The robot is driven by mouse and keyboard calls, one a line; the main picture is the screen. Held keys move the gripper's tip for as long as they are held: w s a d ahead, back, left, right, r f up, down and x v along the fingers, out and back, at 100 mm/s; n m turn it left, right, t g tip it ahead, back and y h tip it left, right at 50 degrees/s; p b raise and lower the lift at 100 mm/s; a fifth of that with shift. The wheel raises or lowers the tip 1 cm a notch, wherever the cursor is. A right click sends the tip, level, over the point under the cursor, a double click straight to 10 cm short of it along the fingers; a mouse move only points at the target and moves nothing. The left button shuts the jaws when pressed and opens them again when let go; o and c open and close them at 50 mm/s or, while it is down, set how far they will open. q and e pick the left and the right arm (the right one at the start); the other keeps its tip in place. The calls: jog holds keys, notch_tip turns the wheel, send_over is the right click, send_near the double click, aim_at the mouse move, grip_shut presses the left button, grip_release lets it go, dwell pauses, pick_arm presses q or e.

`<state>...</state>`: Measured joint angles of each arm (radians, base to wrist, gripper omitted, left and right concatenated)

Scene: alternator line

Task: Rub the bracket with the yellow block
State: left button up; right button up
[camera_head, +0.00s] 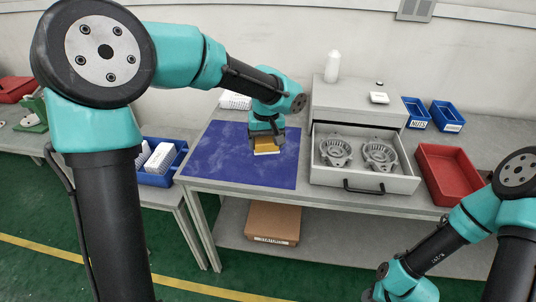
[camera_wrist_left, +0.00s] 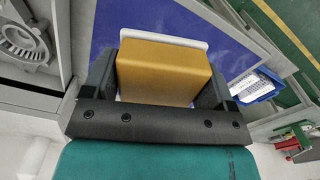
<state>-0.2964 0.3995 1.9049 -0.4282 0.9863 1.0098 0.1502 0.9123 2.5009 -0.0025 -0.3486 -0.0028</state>
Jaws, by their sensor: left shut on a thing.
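The yellow block (camera_head: 265,144) is in my left gripper (camera_head: 267,139), over the blue mat (camera_head: 222,150). In the left wrist view the block (camera_wrist_left: 163,72) sits between the two dark fingers. A white layer shows along the block's far edge; I cannot tell if it belongs to the block or lies under it. I cannot tell whether the block touches the mat. Two round grey metal castings, a left bracket (camera_head: 335,152) and a right bracket (camera_head: 379,155), lie in the open drawer to the right of the mat. My right arm is at the lower right; its gripper is out of the picture.
The open drawer (camera_head: 365,185) juts out from a grey cabinet bearing a white bottle (camera_head: 332,67). A red tray (camera_head: 450,175) stands right of it, with blue bins (camera_head: 447,115) behind. A blue crate (camera_head: 158,178) stands left of the mat. Most of the mat is clear.

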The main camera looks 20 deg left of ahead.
pick_arm(q)
jog(key=r+m, duration=0.1)
jog(key=a+r+m, duration=0.1)
jog(key=r+m, duration=0.1)
jog(key=w+r+m, duration=0.1)
jog(key=m, duration=0.1)
jog(key=shift+w+a+r, duration=0.1)
jog(key=shift+a+r, duration=0.05)
